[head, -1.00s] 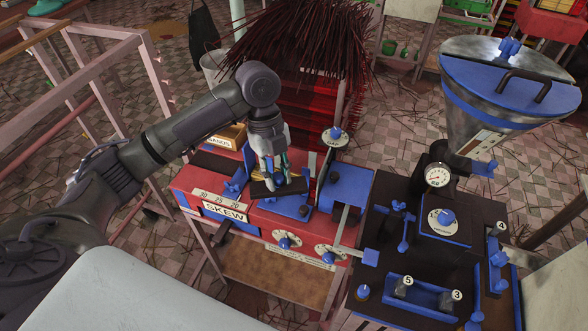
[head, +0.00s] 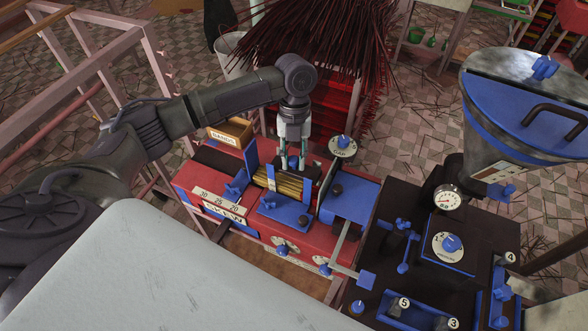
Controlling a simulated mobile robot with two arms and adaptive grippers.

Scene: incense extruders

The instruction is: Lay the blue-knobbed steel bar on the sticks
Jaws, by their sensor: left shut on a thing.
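The blue-knobbed steel bar (head: 309,171) is dark and hangs from my left gripper (head: 293,164), whose fingers are shut on its blue knob. The bar is at the far side of the tan sticks (head: 283,183). The sticks lie side by side in a trough between blue walls on the red machine, and much of them shows uncovered. I cannot tell how high the bar is above the machine. My right gripper is not in view.
A blue plate with a black knob (head: 285,212) lies in front of the sticks. A round dial (head: 342,146) stands to their right. A box of bands (head: 232,131) is at the back left. A hopper (head: 520,110) stands at the right, and dark red sticks (head: 330,50) rise behind.

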